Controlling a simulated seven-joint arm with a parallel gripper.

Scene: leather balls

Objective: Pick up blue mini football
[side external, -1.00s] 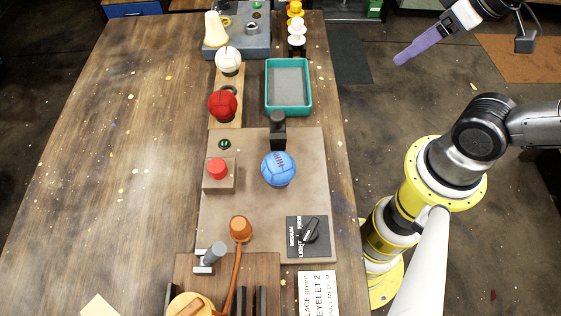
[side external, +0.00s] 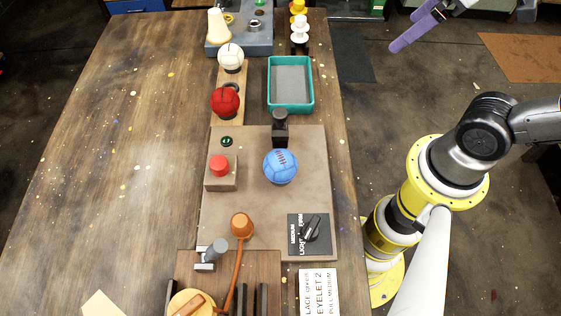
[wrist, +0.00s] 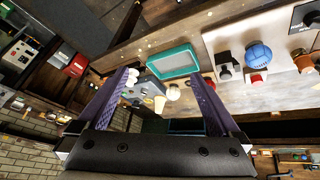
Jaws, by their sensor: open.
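The blue mini football (side external: 280,166) sits on the brown board (side external: 250,190) on the table, right of the red button. It also shows at the upper right of the wrist view (wrist: 259,54). My gripper (side external: 415,29) is at the top right of the side view, off the table's right edge and far from the ball. In the wrist view its two purple fingers (wrist: 162,88) are spread wide with nothing between them that they touch. My gripper is open and empty.
A black post (side external: 280,128) stands just behind the ball. A red button box (side external: 220,172), a dial plate (side external: 309,235) and a mallet (side external: 242,226) are around it. A teal tray (side external: 312,100), red ball (side external: 225,102) and white ball (side external: 231,58) lie farther back. The table's left side is clear.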

